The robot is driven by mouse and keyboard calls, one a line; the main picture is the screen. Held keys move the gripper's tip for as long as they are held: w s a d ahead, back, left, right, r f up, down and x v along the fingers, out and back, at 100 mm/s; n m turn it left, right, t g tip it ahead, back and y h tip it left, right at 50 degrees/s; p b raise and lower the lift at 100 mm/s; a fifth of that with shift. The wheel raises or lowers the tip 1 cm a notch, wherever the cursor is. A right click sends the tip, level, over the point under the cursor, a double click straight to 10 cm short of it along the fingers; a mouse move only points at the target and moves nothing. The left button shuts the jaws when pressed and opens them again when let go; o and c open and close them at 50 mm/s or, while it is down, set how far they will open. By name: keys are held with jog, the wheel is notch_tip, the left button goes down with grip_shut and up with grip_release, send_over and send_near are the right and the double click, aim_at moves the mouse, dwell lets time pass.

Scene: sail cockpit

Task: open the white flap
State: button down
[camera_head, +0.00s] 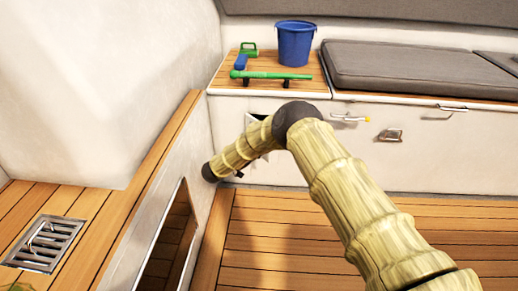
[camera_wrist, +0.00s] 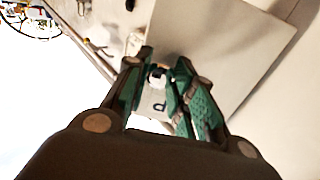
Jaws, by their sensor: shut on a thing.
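The white flap (camera_wrist: 215,45) fills the upper middle of the wrist view as a pale flat panel, set at an angle to the surface beside it. My gripper (camera_wrist: 160,72) has green fingers closed at the panel's near end, shut on its edge or a fitting there; the exact contact is hard to make out. A small white piece with a dark mark shows between the fingers. In the head view my arm covers most of the flap and the gripper is hidden behind it. A dark gap (camera_head: 258,118) shows in the locker front above my forearm.
The white locker front (camera_head: 345,160) carries latches. On top stand a blue bucket (camera_head: 295,44), a green tool (camera_head: 270,75) and a grey cushion (camera_head: 415,70). A wooden-edged side bench (camera_head: 90,205) with a metal grate (camera_head: 45,244) is at left. The plank floor (camera_head: 280,235) is clear.

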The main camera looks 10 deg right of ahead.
jog(key=c, duration=1.2)
grip_release()
jog(key=shift+r, duration=0.15)
notch_tip(320, 180, up, 10)
jog(key=shift+f, duration=0.1)
jog(key=shift+f, duration=0.1)
